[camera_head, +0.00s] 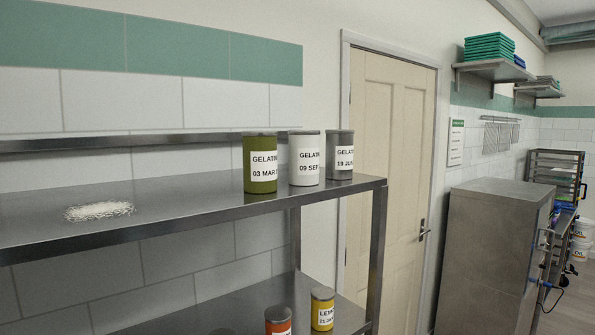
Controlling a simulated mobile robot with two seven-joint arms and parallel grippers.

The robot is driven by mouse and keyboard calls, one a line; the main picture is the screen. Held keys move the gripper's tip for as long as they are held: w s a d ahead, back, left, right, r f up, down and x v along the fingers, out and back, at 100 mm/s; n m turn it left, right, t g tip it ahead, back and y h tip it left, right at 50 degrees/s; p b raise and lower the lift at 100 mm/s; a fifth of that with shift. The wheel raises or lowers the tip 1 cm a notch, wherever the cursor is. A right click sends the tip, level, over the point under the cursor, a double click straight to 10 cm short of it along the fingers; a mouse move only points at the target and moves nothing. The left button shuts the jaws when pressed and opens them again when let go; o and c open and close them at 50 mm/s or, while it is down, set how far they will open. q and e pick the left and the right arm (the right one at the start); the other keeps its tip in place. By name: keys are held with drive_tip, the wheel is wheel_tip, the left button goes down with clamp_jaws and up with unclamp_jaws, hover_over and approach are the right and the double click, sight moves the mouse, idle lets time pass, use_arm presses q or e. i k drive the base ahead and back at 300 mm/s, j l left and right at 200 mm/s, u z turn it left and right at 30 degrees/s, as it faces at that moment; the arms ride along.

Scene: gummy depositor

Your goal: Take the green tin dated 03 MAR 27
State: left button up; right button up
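The green tin (260,163) stands upright near the right end of the upper steel shelf (160,212). Its label reads GELATIN and 03 MAR, with the end of the date turned out of sight. A white tin (304,158) labelled 09 SEP stands just to its right. A grey tin (340,155) labelled 19 JUN stands to the right of the white one. Neither of my grippers is in view.
A yellow tin (322,309) and an orange tin (278,321) stand on the lower shelf. A steel post (376,260) bounds the shelf's right end. A closed door (388,190) and steel cabinet (488,255) are beyond.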

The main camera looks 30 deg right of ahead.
sight(259, 157)
drive_tip(key=l+z, duration=0.1)
drive_tip(key=l, duration=0.3)
drive_tip(key=i+l+z, duration=0.1)
drive_tip(key=l, duration=0.35)
drive_tip(key=i+l, duration=0.15)
drive_tip(key=l, duration=0.25)
drive_tip(key=i+l+z, duration=0.15)
drive_tip(key=l, duration=0.25)
drive_tip(key=l+u, duration=0.25)
drive_tip(key=l, duration=0.3)
drive_tip(key=l+u, duration=0.25)
drive_tip(key=l, duration=0.25)
drive_tip(key=k, duration=0.1)
